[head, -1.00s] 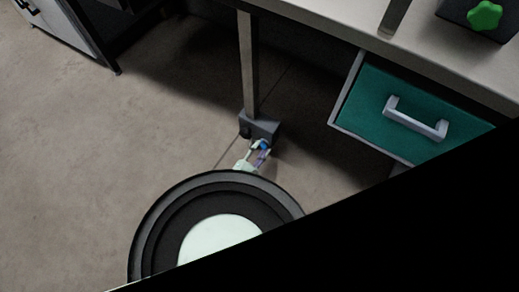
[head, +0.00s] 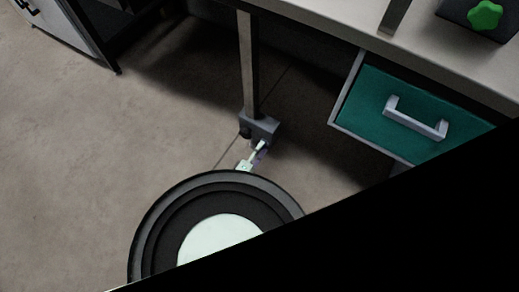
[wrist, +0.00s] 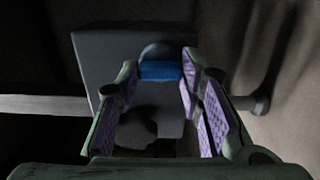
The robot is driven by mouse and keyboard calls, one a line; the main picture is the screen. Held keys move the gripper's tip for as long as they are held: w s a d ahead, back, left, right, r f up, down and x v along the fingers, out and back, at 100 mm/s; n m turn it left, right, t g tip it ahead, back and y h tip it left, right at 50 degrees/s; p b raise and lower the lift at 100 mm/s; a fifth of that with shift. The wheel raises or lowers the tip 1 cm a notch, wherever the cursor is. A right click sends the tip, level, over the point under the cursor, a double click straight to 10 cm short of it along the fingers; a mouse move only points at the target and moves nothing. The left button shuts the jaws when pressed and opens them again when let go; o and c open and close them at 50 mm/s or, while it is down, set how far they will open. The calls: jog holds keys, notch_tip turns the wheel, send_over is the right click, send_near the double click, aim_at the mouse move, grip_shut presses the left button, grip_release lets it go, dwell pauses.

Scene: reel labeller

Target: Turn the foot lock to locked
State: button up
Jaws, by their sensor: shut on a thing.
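The foot lock is a grey block (head: 262,125) at the bottom of the table leg, near the floor. In the wrist view the same grey block (wrist: 100,55) fills the upper middle, with a blue lever (wrist: 160,71) on a round dark pivot. My gripper (wrist: 160,84) has its purple-padded fingers on either side of the blue lever and is shut on it. In the head view my gripper (head: 260,147) is small, just below the block, and the blue lever is hidden there. The lever's lock setting cannot be read.
The table leg (head: 248,65) rises from the block to the worktop (head: 320,20). An open teal drawer (head: 400,110) with a pale handle juts out at right. A dark cabinet (head: 75,30) stands at upper left. The floor (head: 90,150) at left is clear.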

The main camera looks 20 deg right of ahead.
jog(key=shift+w, duration=0.15)
dwell(0.4)
jog(key=o, duration=1.2)
